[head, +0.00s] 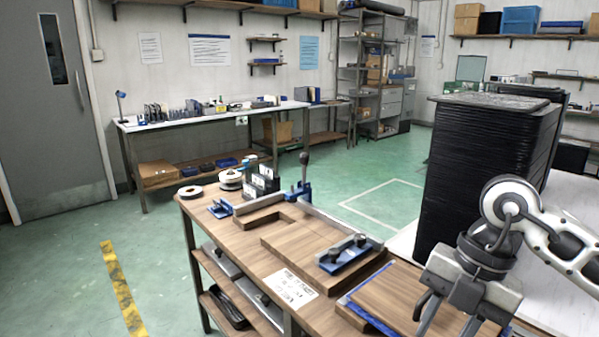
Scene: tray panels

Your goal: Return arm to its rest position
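My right arm (550,225) comes in from the right edge. It is white and grey with dark joints. Its gripper (443,328) points down at the lower right, over the near end of the wooden bench. Its two fingers are apart, with no object seen between them; the lowest part of the gripper is close to the bottom edge of the picture. A wooden panel (395,300) with blue edging lies on the bench beneath and left of the gripper. I cannot tell whether the fingers touch it. My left gripper is not in view.
A tall stack of black trays (487,180) stands right behind the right arm, on a white table (560,295). The wooden bench (225,229) holds a blue clamp fixture (345,255), a paper sheet (290,288) and a lever press (303,180). The green floor at left is open.

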